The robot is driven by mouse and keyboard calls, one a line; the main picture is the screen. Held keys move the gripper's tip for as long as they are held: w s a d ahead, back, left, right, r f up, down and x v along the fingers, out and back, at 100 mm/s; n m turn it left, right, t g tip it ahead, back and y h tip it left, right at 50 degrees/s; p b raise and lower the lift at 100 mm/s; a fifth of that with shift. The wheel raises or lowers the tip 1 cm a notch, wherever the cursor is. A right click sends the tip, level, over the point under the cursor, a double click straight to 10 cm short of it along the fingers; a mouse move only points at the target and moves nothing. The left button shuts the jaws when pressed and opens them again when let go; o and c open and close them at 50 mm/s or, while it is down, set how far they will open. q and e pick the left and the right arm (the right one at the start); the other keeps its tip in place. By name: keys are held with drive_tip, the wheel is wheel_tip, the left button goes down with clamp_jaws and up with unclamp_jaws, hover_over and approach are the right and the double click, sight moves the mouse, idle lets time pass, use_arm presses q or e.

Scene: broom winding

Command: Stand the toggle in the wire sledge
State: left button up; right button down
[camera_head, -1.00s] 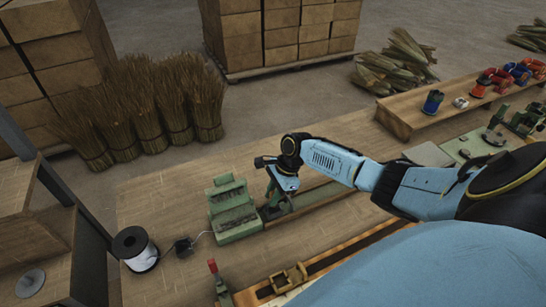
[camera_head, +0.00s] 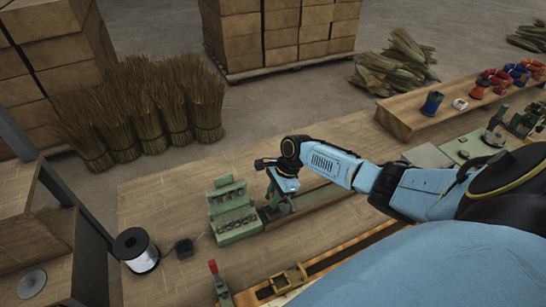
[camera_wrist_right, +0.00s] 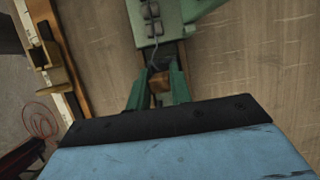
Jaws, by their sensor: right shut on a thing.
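The green wire sledge (camera_head: 233,211) stands on the wooden bench, with rows of small round parts on its face. My right gripper (camera_head: 275,187) is just right of it in the head view, pointing down, its fingers mostly hidden by my wrist. In the right wrist view the two green fingers (camera_wrist_right: 158,88) are shut on a small brown piece, which looks like the wooden toggle (camera_wrist_right: 158,99); only part of it shows. The sledge (camera_wrist_right: 155,22) is just beyond the fingertips there, with a thin wire running from it. I cannot tell whether toggle and sledge touch. My left gripper is out of view.
A wire spool (camera_head: 136,250) and a small dark block (camera_head: 184,247) stand left of the sledge. The bench (camera_head: 160,195) is bare behind the sledge.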

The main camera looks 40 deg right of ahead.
drive_tip(key=shift+f, duration=0.15)
drive_tip(key=shift+f+b, duration=0.8)
drive_tip(key=shift+f, duration=0.6)
drive_tip(key=c, duration=1.2)
unclamp_jaws()
drive_tip(key=shift+r, duration=0.15)
drive_tip(key=p+v, duration=0.1)
drive_tip(key=v, duration=1.2)
drive_tip(key=shift+s+d+p, duration=0.1)
drive_tip(key=shift+d+p, duration=0.05)
drive_tip(key=shift+p, duration=0.25)
